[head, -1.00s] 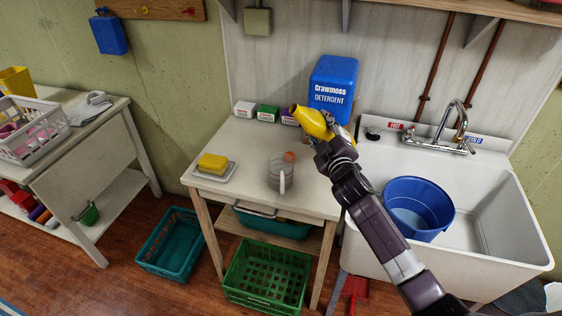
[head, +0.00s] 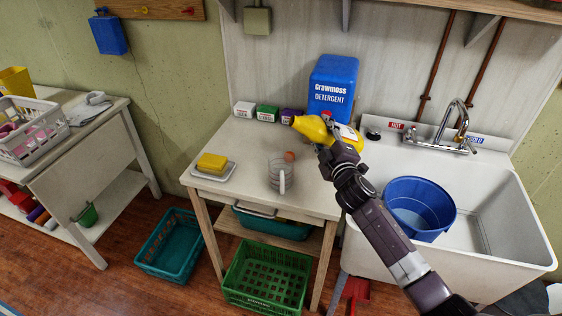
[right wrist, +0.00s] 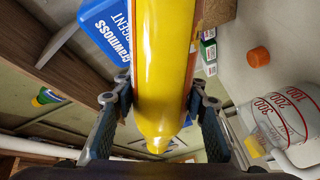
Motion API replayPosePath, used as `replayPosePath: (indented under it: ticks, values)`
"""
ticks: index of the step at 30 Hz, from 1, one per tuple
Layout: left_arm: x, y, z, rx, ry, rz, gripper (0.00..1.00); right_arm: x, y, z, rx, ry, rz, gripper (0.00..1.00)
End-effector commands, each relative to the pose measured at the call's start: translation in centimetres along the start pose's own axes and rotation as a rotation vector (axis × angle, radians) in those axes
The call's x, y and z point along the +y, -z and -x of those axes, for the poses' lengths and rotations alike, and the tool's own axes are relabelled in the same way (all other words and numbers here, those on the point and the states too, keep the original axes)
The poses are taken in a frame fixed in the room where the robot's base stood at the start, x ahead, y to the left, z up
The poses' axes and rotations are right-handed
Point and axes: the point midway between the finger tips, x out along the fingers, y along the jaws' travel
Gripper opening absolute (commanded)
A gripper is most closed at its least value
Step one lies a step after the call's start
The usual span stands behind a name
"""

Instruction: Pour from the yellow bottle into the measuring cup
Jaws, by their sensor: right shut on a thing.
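The yellow bottle (head: 312,128) is held in the air above the right part of the small table, tilted far over with its narrow end toward the left. My right gripper (head: 336,148) is shut on it; the right wrist view shows the bottle (right wrist: 163,70) between both fingers. The clear measuring cup (head: 278,174) stands upright on the table, left of and below the bottle's narrow end, its handle toward the front. It also shows in the right wrist view (right wrist: 280,118), with red markings. No stream of liquid shows. My left gripper is out of view.
An orange cap (head: 290,156) lies just behind the cup. A blue detergent box (head: 333,88) and several small boxes (head: 267,113) stand at the table's back. A yellow sponge (head: 212,162) sits on a dish at left. The sink (head: 480,205) with a blue bucket (head: 420,205) is right.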

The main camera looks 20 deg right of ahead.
Motion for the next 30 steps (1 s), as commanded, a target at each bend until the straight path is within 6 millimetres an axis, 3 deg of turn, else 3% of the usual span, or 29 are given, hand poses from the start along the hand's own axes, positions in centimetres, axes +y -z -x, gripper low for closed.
replayPosePath:
  ticks: [30]
  values:
    - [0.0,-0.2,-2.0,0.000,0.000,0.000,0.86,-2.2,-1.6,-0.1,0.001,-0.005,0.245,0.00]
